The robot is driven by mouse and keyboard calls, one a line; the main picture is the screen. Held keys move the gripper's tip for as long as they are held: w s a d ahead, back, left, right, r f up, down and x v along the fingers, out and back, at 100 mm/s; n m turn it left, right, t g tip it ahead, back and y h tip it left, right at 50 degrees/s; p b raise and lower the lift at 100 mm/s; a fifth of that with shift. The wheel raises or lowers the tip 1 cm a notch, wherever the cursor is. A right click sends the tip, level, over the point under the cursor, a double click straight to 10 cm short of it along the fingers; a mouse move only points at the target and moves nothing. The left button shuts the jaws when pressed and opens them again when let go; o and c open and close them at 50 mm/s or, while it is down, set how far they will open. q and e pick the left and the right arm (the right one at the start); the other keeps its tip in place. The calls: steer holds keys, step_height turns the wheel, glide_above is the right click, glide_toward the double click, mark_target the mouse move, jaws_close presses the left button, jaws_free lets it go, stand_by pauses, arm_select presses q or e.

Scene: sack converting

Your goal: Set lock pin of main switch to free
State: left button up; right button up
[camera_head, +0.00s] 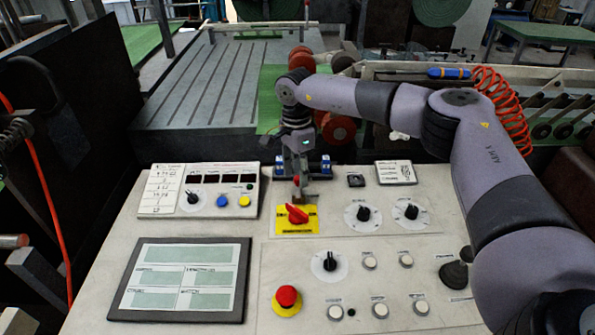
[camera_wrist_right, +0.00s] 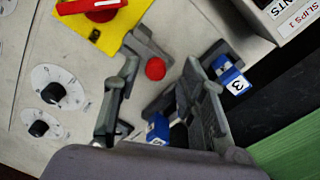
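The main switch is a red rotary handle on a yellow plate (camera_head: 293,216) on the control panel; it also shows at the top left of the right wrist view (camera_wrist_right: 101,12). A small round red knob (camera_wrist_right: 155,69), which looks like the lock pin, lies just beside the plate, near a grey bar (camera_wrist_right: 150,43). My right gripper (camera_head: 300,186) points down behind the switch. In the right wrist view its fingers are apart, with the red knob showing between their tips; I cannot tell whether they touch it. My left gripper is not in view.
Blue numbered blocks (camera_wrist_right: 231,80) are close beside the right fingers. Black rotary knobs (camera_head: 363,214) stand to the right, a red emergency button (camera_head: 287,297) in front. A display (camera_head: 182,281) and a meter box (camera_head: 200,190) are on the left.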

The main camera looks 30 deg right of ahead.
mark_target(296, 177)
step_height(296, 177, up, 12)
steer(key=shift+w, duration=0.25)
stand_by(0.3)
stand_by(0.4)
